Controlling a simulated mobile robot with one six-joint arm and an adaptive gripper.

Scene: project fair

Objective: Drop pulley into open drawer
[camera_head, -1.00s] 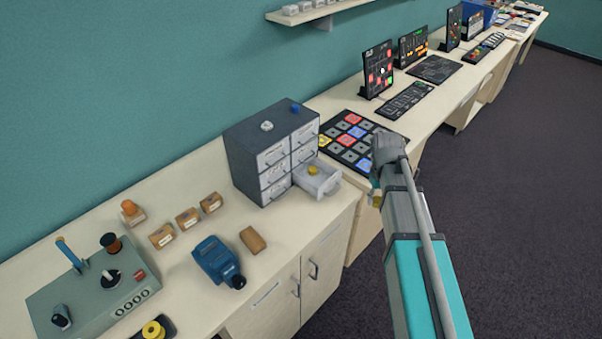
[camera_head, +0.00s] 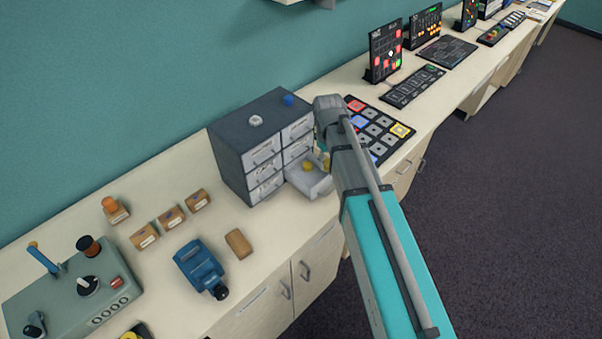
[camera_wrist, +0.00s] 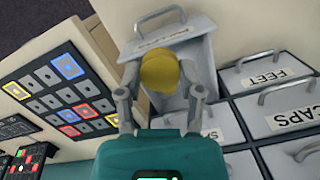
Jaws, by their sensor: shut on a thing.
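My gripper (camera_wrist: 160,80) is shut on a yellow rounded pulley (camera_wrist: 159,72), which sits between the two fingers in the wrist view. In the head view my gripper (camera_head: 324,150) is beside the open drawer, and the pulley is mostly hidden by my arm. The open drawer (camera_head: 312,186) is light grey and pulled out from the lower right of a dark grey cabinet. In the wrist view the open drawer (camera_wrist: 197,48) lies beneath and behind the pulley.
The cabinet (camera_head: 232,155) has several shut drawers, some labelled FEET and CAPS. A button pad (camera_head: 376,135) lies just right of it. A blue device (camera_head: 200,268), a brown block (camera_head: 238,243) and small boxes are on the counter in front and left.

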